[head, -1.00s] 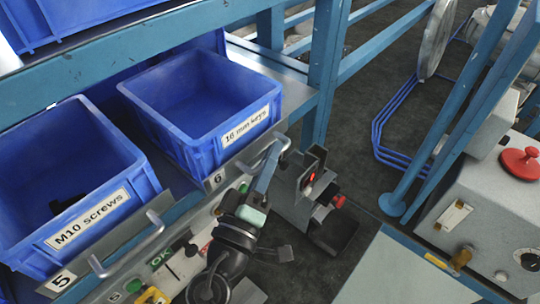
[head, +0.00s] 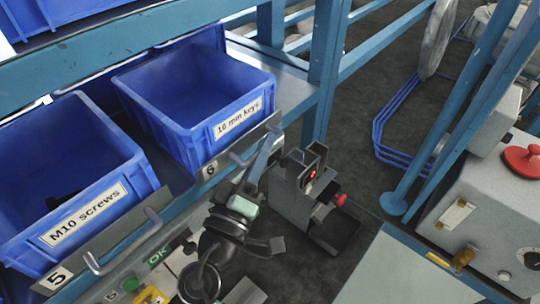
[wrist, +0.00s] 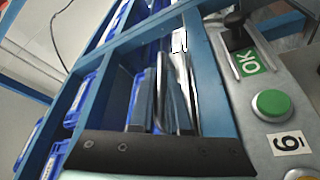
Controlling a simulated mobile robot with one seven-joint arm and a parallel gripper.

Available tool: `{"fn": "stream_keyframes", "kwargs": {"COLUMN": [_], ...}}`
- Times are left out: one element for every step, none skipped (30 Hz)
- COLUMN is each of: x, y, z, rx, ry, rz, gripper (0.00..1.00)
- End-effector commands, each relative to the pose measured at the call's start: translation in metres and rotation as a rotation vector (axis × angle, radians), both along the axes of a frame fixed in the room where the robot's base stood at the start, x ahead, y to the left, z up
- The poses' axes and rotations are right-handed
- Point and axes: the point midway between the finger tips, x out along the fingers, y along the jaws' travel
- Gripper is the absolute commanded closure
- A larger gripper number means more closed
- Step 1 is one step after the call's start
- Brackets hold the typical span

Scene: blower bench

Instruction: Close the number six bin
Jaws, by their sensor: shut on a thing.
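The number six bin (head: 190,118) is a blue open-topped bin labelled "16 mm keys". It sits on a sliding tray whose grey front plate (head: 222,160) bears a "6" and a bar handle (head: 238,158). My gripper (head: 264,156) is shut on this handle at the front of the tray. In the wrist view, the fingers of my gripper (wrist: 172,75) point away from the camera, close together. The part of the handle between the fingers is mostly hidden.
A blue bin labelled "M10 screws" (head: 85,213) with plate 5 (head: 56,279) stands to the left. Below the bins runs a panel with a green button (wrist: 271,105) and an OK sign (wrist: 245,62). A blue post (head: 322,75) stands to the right.

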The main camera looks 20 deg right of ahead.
Motion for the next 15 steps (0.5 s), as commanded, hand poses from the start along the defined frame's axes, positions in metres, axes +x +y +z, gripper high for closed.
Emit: {"fn": "stream_keyframes", "kwargs": {"x": [0.006, 0.009, 0.012, 0.013, 0.014, 0.015, 0.016, 0.016, 0.016, 0.016, 0.016, 0.016, 0.016, 0.016, 0.016], "y": [0.004, 0.006, 0.008, 0.009, 0.01, 0.011, 0.011, 0.012, 0.012, 0.012, 0.012, 0.012, 0.012, 0.013, 0.013], "z": [-0.004, -0.003, -0.003, -0.002, -0.002, -0.001, -0.001, 0.0, 0.0, 0.001, 0.001, 0.001, 0.001, 0.001, 0.001], "rx": [0.003, 0.003, 0.002, 0.001, 0.001, 0.001, 0.0, -0.001, -0.001, -0.001, -0.001, -0.001, -0.001, -0.001, -0.002], "ry": [-0.005, -0.004, -0.004, -0.002, -0.002, -0.001, -0.001, 0.001, 0.0, 0.0, -0.001, -0.001, -0.001, -0.001, -0.001], "rz": [0.003, 0.002, 0.002, 0.002, 0.002, 0.003, 0.003, 0.004, 0.004, 0.005, 0.005, 0.006, 0.008, 0.008, 0.008], "gripper": [1.0, 1.0, 1.0, 1.0, 1.0, 1.0, 1.0, 1.0, 1.0, 1.0, 1.0, 1.0, 1.0, 1.0, 0.82]}}
